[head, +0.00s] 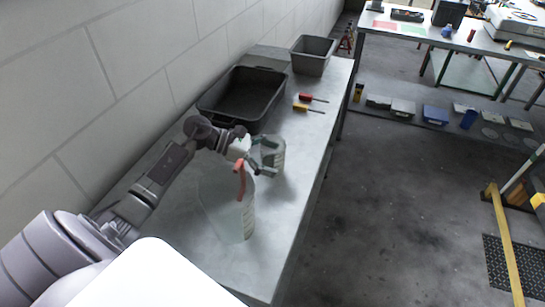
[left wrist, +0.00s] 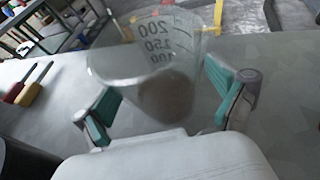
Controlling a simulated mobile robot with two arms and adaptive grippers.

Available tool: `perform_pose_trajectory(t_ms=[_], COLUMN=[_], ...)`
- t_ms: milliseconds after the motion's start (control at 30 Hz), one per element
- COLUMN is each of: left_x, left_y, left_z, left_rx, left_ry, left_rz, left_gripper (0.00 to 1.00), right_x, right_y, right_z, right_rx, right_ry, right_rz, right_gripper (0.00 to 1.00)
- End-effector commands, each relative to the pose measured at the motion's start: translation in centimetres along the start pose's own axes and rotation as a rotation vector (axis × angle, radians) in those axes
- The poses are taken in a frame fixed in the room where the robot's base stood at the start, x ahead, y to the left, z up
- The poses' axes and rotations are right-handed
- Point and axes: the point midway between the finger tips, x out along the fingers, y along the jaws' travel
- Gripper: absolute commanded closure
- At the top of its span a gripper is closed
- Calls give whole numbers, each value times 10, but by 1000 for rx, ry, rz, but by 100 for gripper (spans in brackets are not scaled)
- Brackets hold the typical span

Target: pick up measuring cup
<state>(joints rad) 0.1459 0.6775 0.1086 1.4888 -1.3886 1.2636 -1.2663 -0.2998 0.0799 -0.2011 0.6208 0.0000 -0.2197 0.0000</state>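The measuring cup (head: 277,153) is a small clear cup on the grey metal bench, with dark volume marks. In the left wrist view the cup (left wrist: 160,62) shows marks of 100, 150 and 200 and stands between two teal-padded fingers. My left gripper (head: 264,156) comes in from the left at the cup. In the left wrist view the gripper (left wrist: 165,100) is open, one finger on each side of the cup. Whether a pad touches the cup is unclear. My right gripper is in neither view.
A clear container with a red handle (head: 240,182) stands on the bench just in front of my left gripper. A black tray (head: 215,113), a grey bin (head: 312,46) and red and yellow screwdrivers (head: 305,108) lie farther back. A block wall borders the bench's left.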

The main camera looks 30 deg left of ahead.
Motion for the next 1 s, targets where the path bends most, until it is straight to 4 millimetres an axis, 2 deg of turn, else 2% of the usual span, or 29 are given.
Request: perform_pose_trajectory(t_ms=[33,400,767,1000], left_x=[0,-1,-2,-6], left_y=[0,0,0,1], left_z=[0,0,2,12], left_rx=[0,1,2,3], left_ry=[0,0,0,0], left_rz=[0,0,1,1], left_gripper=[13,72,72,72], right_x=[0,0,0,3], right_y=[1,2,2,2], right_z=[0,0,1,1], right_rx=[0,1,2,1], right_ry=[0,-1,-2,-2], right_rz=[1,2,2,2], right_gripper=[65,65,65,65])
